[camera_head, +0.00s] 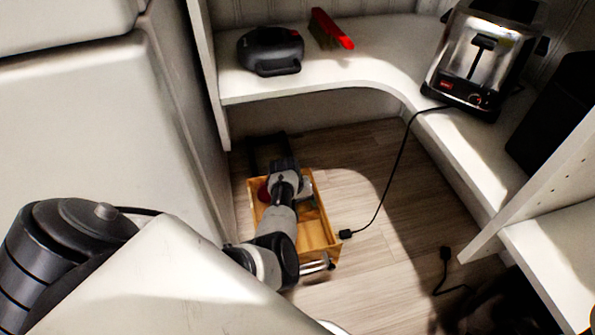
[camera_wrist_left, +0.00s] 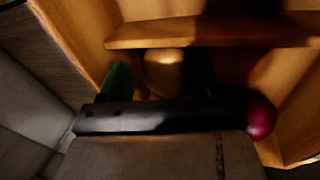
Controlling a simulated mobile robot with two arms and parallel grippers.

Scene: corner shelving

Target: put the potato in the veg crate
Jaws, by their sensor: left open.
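The veg crate (camera_head: 318,232) is an open wooden box on the floor below the corner shelf. My left arm reaches down over it, and the left gripper (camera_head: 283,168) is at its far part. In the left wrist view the left gripper (camera_wrist_left: 160,82) is open, with a green finger on each side of a tan, rounded thing that looks like the potato (camera_wrist_left: 165,72). The crate's wooden walls (camera_wrist_left: 215,33) surround it. Whether the fingers touch it, and what it rests on, I cannot tell. In the head view the potato is hidden. My right gripper is not in view.
A dark red round vegetable (camera_wrist_left: 262,117) lies in the crate beside the gripper. A toaster (camera_head: 482,62), a black case (camera_head: 270,50) and a red-handled brush (camera_head: 331,30) stand on the shelf. A black cord (camera_head: 393,175) hangs to the floor right of the crate.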

